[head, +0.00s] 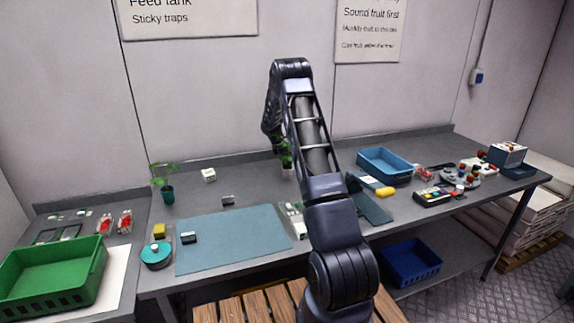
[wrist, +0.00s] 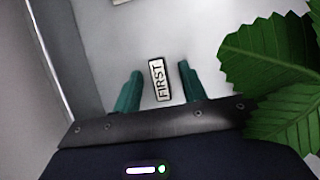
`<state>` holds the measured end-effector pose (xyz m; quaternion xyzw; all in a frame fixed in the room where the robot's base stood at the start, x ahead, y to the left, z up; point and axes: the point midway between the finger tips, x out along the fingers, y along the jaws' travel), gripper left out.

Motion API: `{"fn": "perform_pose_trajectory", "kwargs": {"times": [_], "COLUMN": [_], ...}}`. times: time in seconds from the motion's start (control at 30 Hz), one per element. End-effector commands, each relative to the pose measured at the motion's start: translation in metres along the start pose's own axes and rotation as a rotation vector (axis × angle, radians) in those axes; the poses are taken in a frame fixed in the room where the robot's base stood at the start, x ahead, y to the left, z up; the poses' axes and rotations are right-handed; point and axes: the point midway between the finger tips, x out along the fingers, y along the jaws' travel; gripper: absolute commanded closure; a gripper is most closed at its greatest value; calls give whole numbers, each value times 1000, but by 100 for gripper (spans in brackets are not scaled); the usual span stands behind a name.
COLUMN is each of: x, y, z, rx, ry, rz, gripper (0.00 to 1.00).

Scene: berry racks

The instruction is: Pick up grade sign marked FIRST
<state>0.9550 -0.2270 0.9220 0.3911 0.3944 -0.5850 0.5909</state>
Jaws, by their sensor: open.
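The grade sign marked FIRST (wrist: 158,80) is a small pale plate with dark letters on the grey bench, seen in the wrist view. My gripper (wrist: 160,88) is open, with one green finger on each side of the sign. Gaps show between the sign and both fingers, and nothing is held. In the head view my gripper is not clearly visible behind my arm, and I cannot pick out the FIRST sign there.
Green leaves (wrist: 270,70) crowd the right finger in the wrist view. A potted plant (head: 167,190), white block (head: 208,175), small dark-faced block (head: 228,200) and blue-grey mat (head: 235,240) are on the bench. A blue tray (head: 385,165) stands right of my arm.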

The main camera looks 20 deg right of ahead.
Motion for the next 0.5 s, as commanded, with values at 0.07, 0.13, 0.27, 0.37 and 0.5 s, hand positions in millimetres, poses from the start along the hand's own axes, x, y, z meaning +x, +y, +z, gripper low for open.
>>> {"fn": "perform_pose_trajectory", "kwargs": {"times": [0.07,0.13,0.27,0.37,0.5], "x": [6,8,7,7,7], "y": [0,0,0,0,0], "z": [0,0,0,0,0], "rx": [0,0,0,0,0], "ry": [0,0,0,0,0], "rz": [-1,-1,0,0,0], "gripper": [58,58,58,74,100]}}
